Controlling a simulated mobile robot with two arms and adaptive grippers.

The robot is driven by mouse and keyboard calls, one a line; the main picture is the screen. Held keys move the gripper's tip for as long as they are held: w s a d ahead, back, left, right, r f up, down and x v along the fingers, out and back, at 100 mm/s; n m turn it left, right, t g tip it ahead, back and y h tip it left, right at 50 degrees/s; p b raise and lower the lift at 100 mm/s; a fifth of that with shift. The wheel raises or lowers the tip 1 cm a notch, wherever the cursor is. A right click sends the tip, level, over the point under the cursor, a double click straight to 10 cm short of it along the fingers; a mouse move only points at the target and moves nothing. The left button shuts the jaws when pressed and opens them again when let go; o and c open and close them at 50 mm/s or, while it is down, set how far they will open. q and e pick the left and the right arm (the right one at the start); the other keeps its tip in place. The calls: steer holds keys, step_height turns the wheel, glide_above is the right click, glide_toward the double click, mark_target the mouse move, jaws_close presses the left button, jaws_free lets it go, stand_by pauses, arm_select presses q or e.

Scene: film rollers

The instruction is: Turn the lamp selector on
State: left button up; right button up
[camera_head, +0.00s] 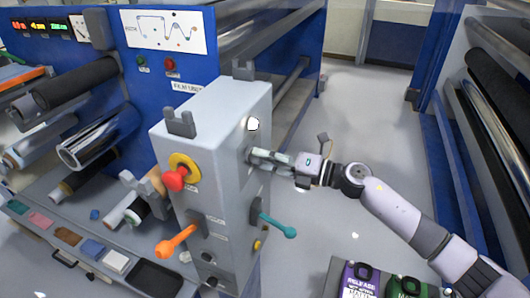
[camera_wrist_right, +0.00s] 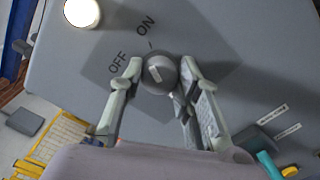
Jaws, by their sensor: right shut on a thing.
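The lamp selector (camera_wrist_right: 160,74) is a round grey knob with a short white mark, on a dark plate lettered OFF and ON. OFF is to its upper left and ON is above it. The white mark sits left of the knob's centre; which label it points at is hard to tell. My right gripper (camera_wrist_right: 160,70) is shut on the knob, one finger on each side. In the head view my right gripper (camera_head: 262,158) reaches the side of the grey control box (camera_head: 225,110) from the right, mostly hiding the knob. My left gripper is out of view.
A round white lamp (camera_head: 252,124) sits above the knob. A red knob (camera_head: 175,178) on a yellow disc, an orange lever (camera_head: 175,241) and a teal lever (camera_head: 278,226) stick out of the box. Purple and green containers (camera_head: 358,280) stand low at front. Right of the box is open floor.

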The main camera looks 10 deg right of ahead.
steer(key=shift+m+p, duration=0.3)
steer(key=shift+m, duration=0.4)
steer(key=o, duration=1.1)
steer(key=shift+o, duration=0.2)
steer(key=shift+d, duration=0.1)
steer(key=v, duration=1.2)
